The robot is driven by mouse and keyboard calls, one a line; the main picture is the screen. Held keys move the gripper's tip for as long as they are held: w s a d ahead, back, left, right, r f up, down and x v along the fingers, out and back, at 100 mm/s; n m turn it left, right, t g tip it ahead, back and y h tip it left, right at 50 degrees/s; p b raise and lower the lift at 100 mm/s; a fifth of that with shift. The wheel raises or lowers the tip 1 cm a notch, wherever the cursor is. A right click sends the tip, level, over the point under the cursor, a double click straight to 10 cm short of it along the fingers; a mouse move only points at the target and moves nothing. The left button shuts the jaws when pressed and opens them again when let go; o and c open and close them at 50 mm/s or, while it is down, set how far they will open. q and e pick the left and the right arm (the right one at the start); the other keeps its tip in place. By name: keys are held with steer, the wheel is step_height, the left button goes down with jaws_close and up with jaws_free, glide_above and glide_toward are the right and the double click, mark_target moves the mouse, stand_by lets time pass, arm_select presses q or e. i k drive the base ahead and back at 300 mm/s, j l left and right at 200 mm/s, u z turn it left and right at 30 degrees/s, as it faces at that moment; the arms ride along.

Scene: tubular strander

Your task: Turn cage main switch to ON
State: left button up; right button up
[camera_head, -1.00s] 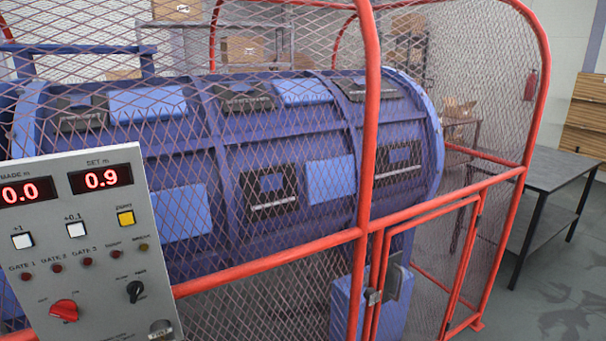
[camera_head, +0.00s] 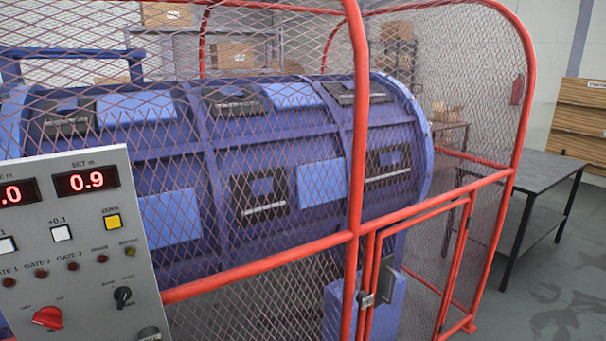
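A grey control panel (camera_head: 85,215) stands at the left of the head view, cut off by the left edge. A red rotary switch (camera_head: 47,317) sits low on it, with small labels above it too blurred to read surely. A smaller black selector (camera_head: 122,297) is to its right. I cannot tell which label the red switch points to. Neither of my grippers is in view.
A red-framed mesh cage (camera_head: 360,130) surrounds a large blue drum (camera_head: 290,150). Its gate (camera_head: 415,270) looks closed, with a latch (camera_head: 366,299). A grey table (camera_head: 545,170) stands at the right, with clear floor in front.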

mark_target(48, 316)
steer(key=u, duration=1.4)
